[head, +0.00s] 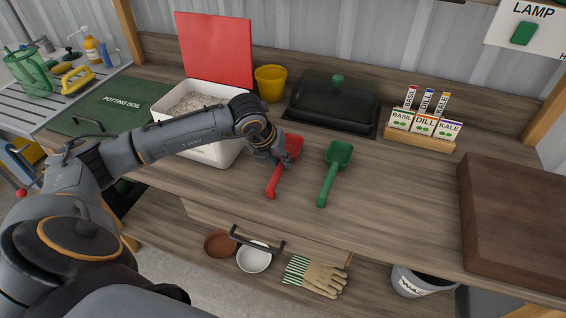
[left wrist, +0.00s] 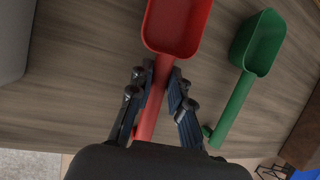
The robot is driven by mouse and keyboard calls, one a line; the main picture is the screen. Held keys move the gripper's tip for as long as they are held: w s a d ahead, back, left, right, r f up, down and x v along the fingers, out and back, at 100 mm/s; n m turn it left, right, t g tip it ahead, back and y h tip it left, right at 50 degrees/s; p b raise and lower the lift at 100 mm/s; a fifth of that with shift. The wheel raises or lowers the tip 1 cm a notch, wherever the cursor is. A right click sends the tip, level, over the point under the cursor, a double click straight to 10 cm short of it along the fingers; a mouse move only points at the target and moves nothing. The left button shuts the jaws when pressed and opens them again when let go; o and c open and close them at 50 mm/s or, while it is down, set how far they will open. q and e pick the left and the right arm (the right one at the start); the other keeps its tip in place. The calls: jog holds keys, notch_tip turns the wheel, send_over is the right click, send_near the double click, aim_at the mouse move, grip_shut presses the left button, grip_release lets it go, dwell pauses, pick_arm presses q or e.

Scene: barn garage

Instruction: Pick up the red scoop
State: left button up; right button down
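The red scoop (head: 273,182) lies on the wooden bench, its bowl away from me and its handle toward the front edge. My left gripper (head: 277,160) is at the scoop, where the handle meets the bowl, and hides part of it. In the left wrist view, the fingers of my left gripper (left wrist: 161,80) stand on both sides of the red scoop's handle (left wrist: 152,107) and appear to touch it. The scoop's bowl (left wrist: 178,25) lies beyond the fingertips. I cannot see a gap under the scoop. My right gripper is not in view.
A green scoop (head: 329,183) lies just right of the red one. A white bin (head: 222,155) with a raised red lid (head: 214,50) stands left, behind my arm. A black tray (head: 335,100) and seed packets (head: 424,124) are farther back. A wooden block (head: 515,215) stands right.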

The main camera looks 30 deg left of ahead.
pick_arm(q)
grip_shut()
